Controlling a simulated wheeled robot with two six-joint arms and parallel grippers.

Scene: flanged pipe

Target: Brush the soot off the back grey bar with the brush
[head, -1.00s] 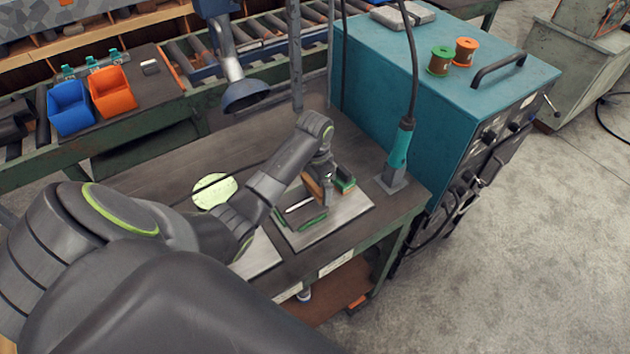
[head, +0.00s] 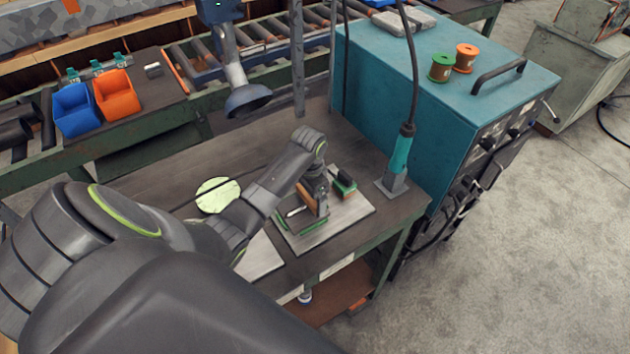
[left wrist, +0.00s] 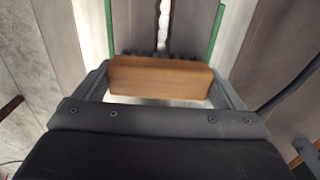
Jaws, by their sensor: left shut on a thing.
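My left gripper (head: 312,203) is shut on the wooden block of the brush (head: 304,197). In the left wrist view the brush (left wrist: 160,78) spans the jaws, with a row of dark bristles along its far edge. The brush is over a pale grey plate (head: 343,214) on the bench. A green-edged piece (head: 303,224) lies beside the gripper on the near side, and another dark, green-edged piece (head: 343,184) lies behind it. My arm hides part of the plate, and I cannot clearly tell which bar is the back one.
A teal-handled tool (head: 399,160) stands upright on the bench right of the plate, beside a teal cabinet (head: 440,100). A lamp-like hood (head: 247,98) hangs behind. A pale green disc (head: 217,195) lies left of my forearm. The bench right behind the plate is mostly clear.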

